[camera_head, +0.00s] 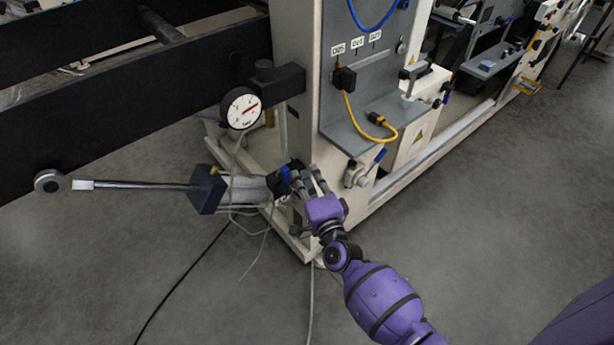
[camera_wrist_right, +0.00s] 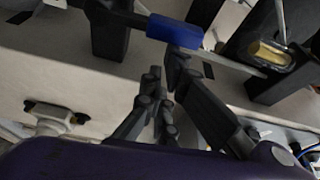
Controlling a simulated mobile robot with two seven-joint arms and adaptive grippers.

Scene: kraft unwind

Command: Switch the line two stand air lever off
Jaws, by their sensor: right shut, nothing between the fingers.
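A lever with a blue grip (camera_head: 286,174) sits on a dark fitting low on the left side of the pale machine stand (camera_head: 297,90). The blue grip (camera_wrist_right: 174,31) also shows in the wrist view, beside the fingertips. My right gripper (camera_head: 304,174) is shut and empty, with its tips close to the blue grip; I cannot tell whether they touch. The shut fingers (camera_wrist_right: 165,78) show in the wrist view. A second valve (camera_head: 357,175) with a blue handle (camera_head: 380,156) is on the stand's front face. I cannot read which lever is line two's. My left gripper is not in view.
A round gauge (camera_head: 241,107) hangs above and left of my gripper. A black block (camera_head: 206,190) with a rod (camera_head: 140,185) reaches left. A yellow cable (camera_head: 362,123) loops on the grey panel. Thin hoses trail to the floor, which is open at the front.

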